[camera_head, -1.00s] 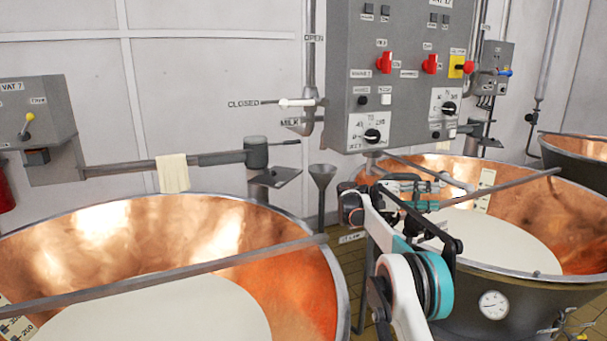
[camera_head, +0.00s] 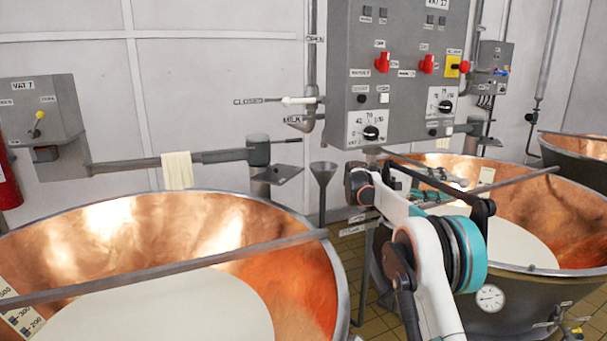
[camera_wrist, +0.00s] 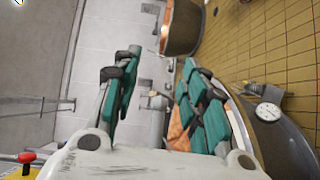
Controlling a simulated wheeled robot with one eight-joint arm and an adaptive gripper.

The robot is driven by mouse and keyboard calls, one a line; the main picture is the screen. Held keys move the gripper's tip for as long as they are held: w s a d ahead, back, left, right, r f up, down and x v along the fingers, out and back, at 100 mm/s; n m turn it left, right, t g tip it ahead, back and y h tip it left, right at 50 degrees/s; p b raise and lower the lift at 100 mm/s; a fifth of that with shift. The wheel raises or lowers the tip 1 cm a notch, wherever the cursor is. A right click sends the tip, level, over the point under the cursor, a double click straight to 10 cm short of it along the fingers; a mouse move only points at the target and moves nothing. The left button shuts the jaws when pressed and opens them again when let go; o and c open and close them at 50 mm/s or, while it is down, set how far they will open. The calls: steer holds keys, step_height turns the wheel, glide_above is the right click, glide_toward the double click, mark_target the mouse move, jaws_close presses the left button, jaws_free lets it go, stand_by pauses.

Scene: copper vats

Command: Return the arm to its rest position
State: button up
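My arm (camera_head: 428,260) rises from the bottom of the head view, bent, between the two copper vats. My gripper (camera_wrist: 160,95) shows in the wrist view with its two teal-padded fingers spread apart and nothing between them. In the head view the gripper is mostly hidden behind my arm links, in front of the right vat. The wrist view is turned on its side, with the tiled floor (camera_wrist: 265,45) at the right.
The left copper vat (camera_head: 110,225) holds pale liquid and has a bar across it. The right vat (camera_head: 570,215) stands close behind my arm. A grey control panel (camera_head: 400,75) hangs above. A cloth (camera_head: 177,170) drapes over a wall arm. A funnel (camera_head: 323,175) stands between the vats.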

steer(key=s+a+r+n+t+y, duration=0.1)
steer(key=s+a+n+t+y, duration=0.2)
steer(key=s, duration=0.6)
steer(key=s+r+n+t+y, duration=0.1)
steer(key=s+r+t+y, duration=0.15)
steer(key=s+y, duration=0.45)
steer(key=s+a+f+t+y, duration=0.2)
steer(key=s+a+f, duration=0.3)
steer(key=s, duration=0.4)
steer(key=s+a+f+t+y, duration=0.2)
steer(key=s+a+f, duration=0.3)
steer(key=s, duration=0.5)
steer(key=s+a+f+t+y, duration=0.2)
steer(key=s+a+f, duration=0.3)
steer(key=s, duration=0.4)
steer(key=shift+s+a+f+y, duration=0.2)
steer(key=shift+a+y, duration=0.3)
